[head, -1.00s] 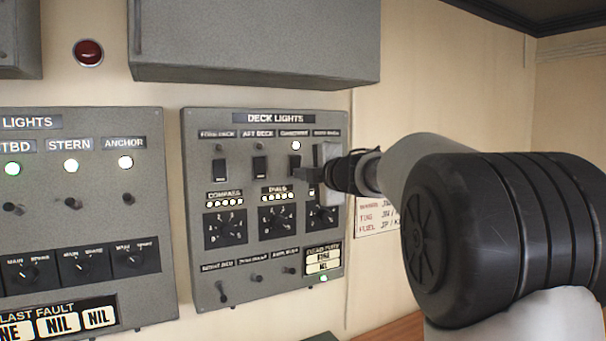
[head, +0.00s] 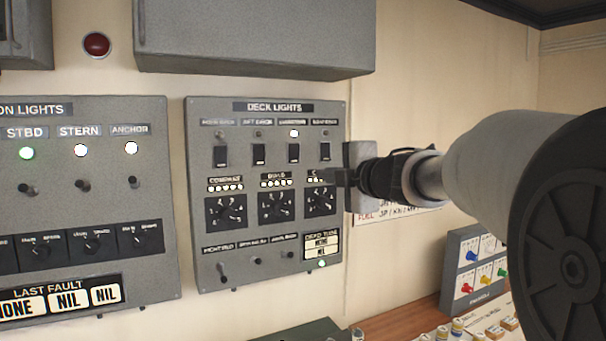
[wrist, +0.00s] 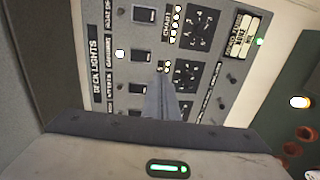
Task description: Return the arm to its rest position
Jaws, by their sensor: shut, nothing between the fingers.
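My gripper (head: 335,178) is at the right edge of the grey DECK LIGHTS panel (head: 265,278) in the head view, in front of it. It is shut and empty. In the wrist view my gripper's closed fingers (wrist: 160,100) point at the same panel (wrist: 200,120), which appears turned on its side. I cannot tell the exact gap between the fingertips and the panel. The fingers hide part of the rightmost dial. My arm reaches in from the right of the head view.
A second grey panel (head: 85,195) with lit lamps is at the left. A grey cabinet (head: 255,40) overhangs above. A small box with coloured knobs (head: 472,268) stands on the wooden desk (head: 400,322) at lower right. Bare wall (head: 430,70) lies at upper right.

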